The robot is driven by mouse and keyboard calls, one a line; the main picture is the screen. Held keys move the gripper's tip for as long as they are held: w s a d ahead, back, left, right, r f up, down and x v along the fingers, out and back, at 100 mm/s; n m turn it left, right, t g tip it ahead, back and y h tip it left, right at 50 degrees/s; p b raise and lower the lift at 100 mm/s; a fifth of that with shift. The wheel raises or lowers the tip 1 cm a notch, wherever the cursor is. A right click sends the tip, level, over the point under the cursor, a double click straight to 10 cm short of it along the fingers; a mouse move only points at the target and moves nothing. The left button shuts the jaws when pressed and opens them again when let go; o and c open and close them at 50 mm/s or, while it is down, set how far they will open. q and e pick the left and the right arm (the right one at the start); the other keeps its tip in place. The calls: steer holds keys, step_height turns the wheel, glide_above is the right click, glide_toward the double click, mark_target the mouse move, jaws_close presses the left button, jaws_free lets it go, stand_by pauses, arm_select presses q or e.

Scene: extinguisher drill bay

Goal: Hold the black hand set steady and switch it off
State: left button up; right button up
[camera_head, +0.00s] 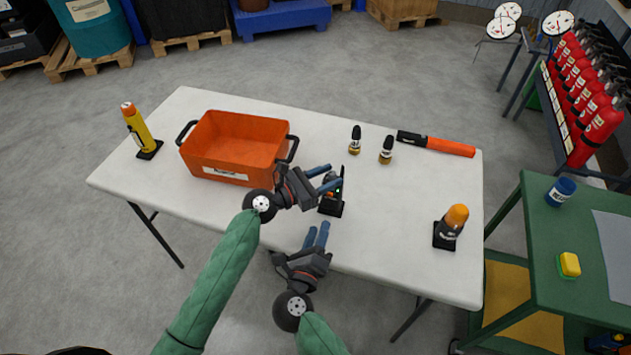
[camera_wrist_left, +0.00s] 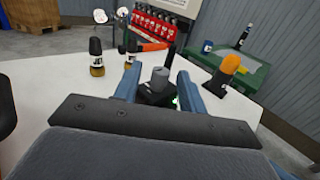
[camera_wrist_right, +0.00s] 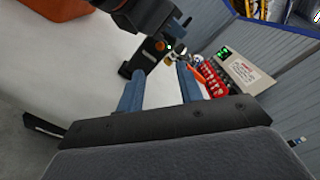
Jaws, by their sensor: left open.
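The black hand set (camera_head: 334,207) stands upright in a dark base near the table's front edge, its thin antenna up and a small green light lit. My left gripper (camera_head: 331,177) is open at its left side, its fingers partly covering it. In the left wrist view the hand set (camera_wrist_left: 159,88) shows between and beyond the two blue fingers, with a grey knob on top. My right gripper (camera_head: 316,232) is open and empty, lower and nearer than the hand set. In the right wrist view the hand set (camera_wrist_right: 141,59) is ahead of the fingers, partly hidden by my left gripper.
On the white table (camera_head: 390,250) are an orange crate (camera_head: 235,147), a yellow torch (camera_head: 139,130), two small dark-topped bottles (camera_head: 355,142), an orange-black baton (camera_head: 437,145) and an orange-topped lamp (camera_head: 452,223). A green table (camera_head: 570,290) stands at right.

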arm_select(q)
steer(key=shift+w+d, duration=0.4)
steer(key=shift+d, duration=0.2)
steer(key=shift+c, duration=0.2)
jaws_close()
arm_select(e)
jaws_close()
stand_by(1.1)
